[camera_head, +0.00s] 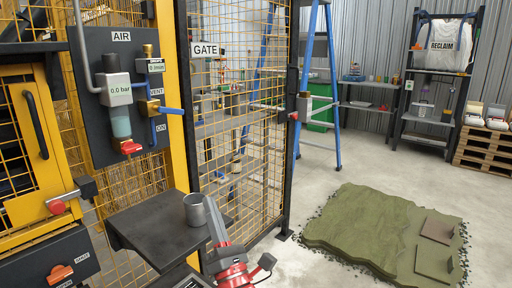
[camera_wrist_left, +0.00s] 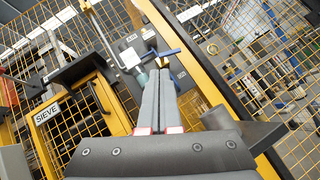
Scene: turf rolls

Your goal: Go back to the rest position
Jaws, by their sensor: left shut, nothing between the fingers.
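My left gripper (camera_head: 212,208) is low in the head view, right of centre of the dark shelf, with red and grey parts below its grey fingers. In the left wrist view its two long grey fingers (camera_wrist_left: 160,85) lie together, shut, with nothing between them. They point toward the yellow cage frame and the air panel. My right gripper is in neither view.
A grey cup (camera_head: 194,209) stands on the dark shelf (camera_head: 155,235), close left of my gripper. The air panel (camera_head: 95,75) and mesh gate (camera_head: 235,130) rise behind. Turf (camera_head: 350,222) lies on the floor at right; the concrete between is clear.

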